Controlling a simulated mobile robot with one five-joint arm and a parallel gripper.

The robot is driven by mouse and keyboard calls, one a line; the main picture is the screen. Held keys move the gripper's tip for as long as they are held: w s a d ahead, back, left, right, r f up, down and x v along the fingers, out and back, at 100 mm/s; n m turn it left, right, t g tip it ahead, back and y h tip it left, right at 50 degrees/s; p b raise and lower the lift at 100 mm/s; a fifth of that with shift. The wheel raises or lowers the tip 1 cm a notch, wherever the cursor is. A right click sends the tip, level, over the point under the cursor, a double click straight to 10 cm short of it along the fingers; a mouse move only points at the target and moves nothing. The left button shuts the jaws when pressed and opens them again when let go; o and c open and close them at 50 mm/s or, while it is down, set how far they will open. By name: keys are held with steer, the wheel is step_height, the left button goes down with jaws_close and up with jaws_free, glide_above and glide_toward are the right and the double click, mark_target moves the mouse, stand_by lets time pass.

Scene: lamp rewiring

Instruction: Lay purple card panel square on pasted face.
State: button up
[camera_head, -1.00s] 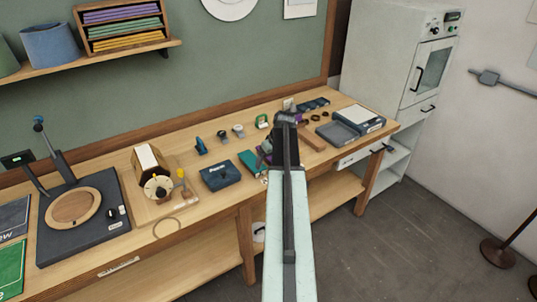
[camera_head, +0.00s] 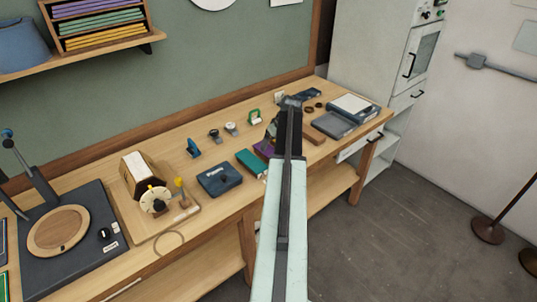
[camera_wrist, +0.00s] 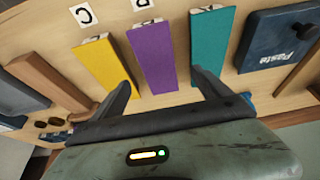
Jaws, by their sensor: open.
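The purple card panel (camera_wrist: 152,58) lies flat on the bench between a yellow panel (camera_wrist: 104,70) and a teal panel (camera_wrist: 211,46). In the head view only a bit of the purple panel (camera_head: 264,149) shows beside my arm. My gripper (camera_wrist: 161,78) is open and empty, its fingers on either side of the purple panel's near end; I cannot tell its height above it. A many-sided wooden body (camera_head: 154,176) stands on a wooden board at the left, with a pale face on top. I cannot tell whether that face is pasted.
A navy paste box (camera_wrist: 282,38) lies beyond the teal panel, also seen in the head view (camera_head: 219,179). Letter cards C (camera_wrist: 83,15) and B stand behind the panels. A wooden block (camera_wrist: 48,78) and dark rings are at the left of the wrist view. A turntable (camera_head: 58,229) sits far left.

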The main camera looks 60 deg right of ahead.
mark_target(269, 151)
steer(key=shift+w+d+f, duration=0.1)
steer(key=shift+w+f, duration=0.15)
steer(key=shift+f, duration=0.25)
steer(key=b+x, duration=0.5)
steer(key=shift+d+f, duration=0.1)
steer(key=shift+d, duration=0.1)
steer(key=c, duration=1.6)
steer(key=shift+r+p, duration=0.85)
steer(key=shift+p, duration=0.05)
step_height(269, 151, up, 3)
steer(key=p, duration=0.3)
steer(key=shift+s+a, duration=0.1)
steer(key=shift+a, duration=0.05)
steer(key=s+a, duration=0.9)
steer(key=s, duration=0.4)
steer(key=shift+r+p, duration=0.35)
